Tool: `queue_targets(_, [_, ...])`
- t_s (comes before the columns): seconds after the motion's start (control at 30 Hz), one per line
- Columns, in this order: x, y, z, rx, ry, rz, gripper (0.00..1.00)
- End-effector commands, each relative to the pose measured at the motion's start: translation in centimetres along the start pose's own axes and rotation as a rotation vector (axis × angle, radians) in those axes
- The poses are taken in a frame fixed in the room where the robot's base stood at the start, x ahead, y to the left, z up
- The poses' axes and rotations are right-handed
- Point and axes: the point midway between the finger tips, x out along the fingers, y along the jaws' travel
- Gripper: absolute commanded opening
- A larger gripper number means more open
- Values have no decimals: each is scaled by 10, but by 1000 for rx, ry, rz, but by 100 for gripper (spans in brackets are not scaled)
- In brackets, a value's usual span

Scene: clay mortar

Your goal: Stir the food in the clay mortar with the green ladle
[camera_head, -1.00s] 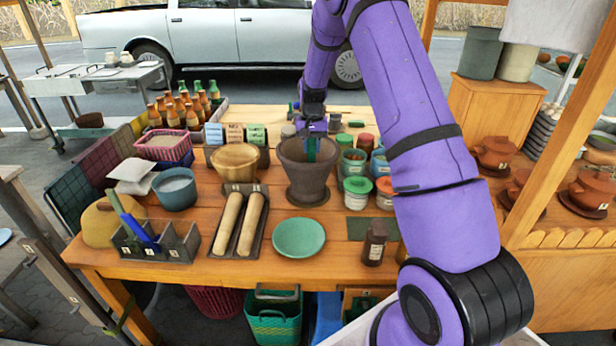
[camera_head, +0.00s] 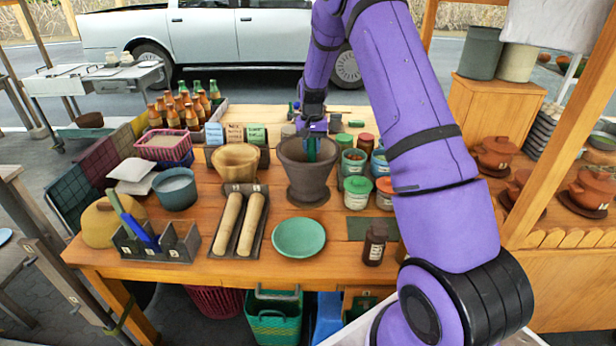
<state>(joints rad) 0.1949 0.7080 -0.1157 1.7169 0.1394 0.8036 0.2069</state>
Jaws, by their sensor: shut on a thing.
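The clay mortar (camera_head: 307,183) is a dark brown, wide-mouthed pot standing upright near the middle of the wooden table. My gripper (camera_head: 312,127) is above its mouth, pointing down. It is shut on the green ladle (camera_head: 311,149), whose green part shows below the fingers and goes down into the mortar. The ladle's lower end and the food are hidden behind the mortar's near wall and rim.
Lidded jars (camera_head: 357,190) stand close right of the mortar, and a wooden bowl (camera_head: 236,162) stands to its left. Bottles (camera_head: 185,110) stand at the back left.

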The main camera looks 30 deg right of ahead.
Motion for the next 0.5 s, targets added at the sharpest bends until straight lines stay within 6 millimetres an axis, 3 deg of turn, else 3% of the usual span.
queue_targets(0.37, [-1, 1, -2, 0, 0, 0, 0])
queue_targets(0.5, [-11, 0, -2, 0, 2, 0, 0])
